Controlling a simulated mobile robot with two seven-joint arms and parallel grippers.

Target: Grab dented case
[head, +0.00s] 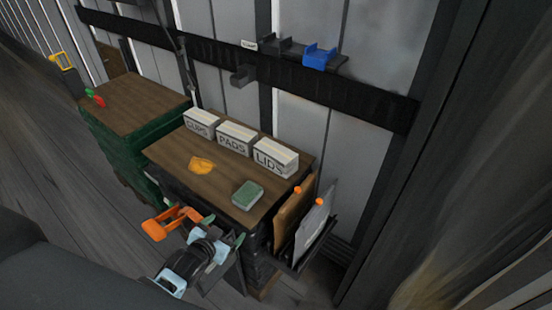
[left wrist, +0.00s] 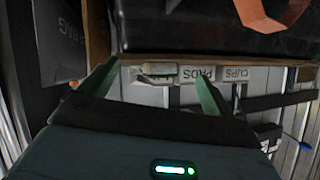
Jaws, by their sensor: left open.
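A small green block-like case (head: 247,195) lies on the front right part of the brown bench top (head: 172,152). I cannot make out a dent on it. My left gripper (head: 224,229) is open and empty, its green fingers in front of the bench's near edge, apart from the case. In the left wrist view, which is upside down, the two fingers stand apart (left wrist: 157,74). A greyish block (left wrist: 158,69), probably the same case, shows between them beyond the bench edge. My right gripper is not in view.
White boxes marked CUPS (head: 201,124), PADS (head: 236,138) and LIDS (head: 275,156) line the bench's back. A yellow-orange item (head: 202,164) lies left of the case. An orange handle (head: 163,223) is close by my left gripper. Brown and grey bags (head: 313,222) hang at the right.

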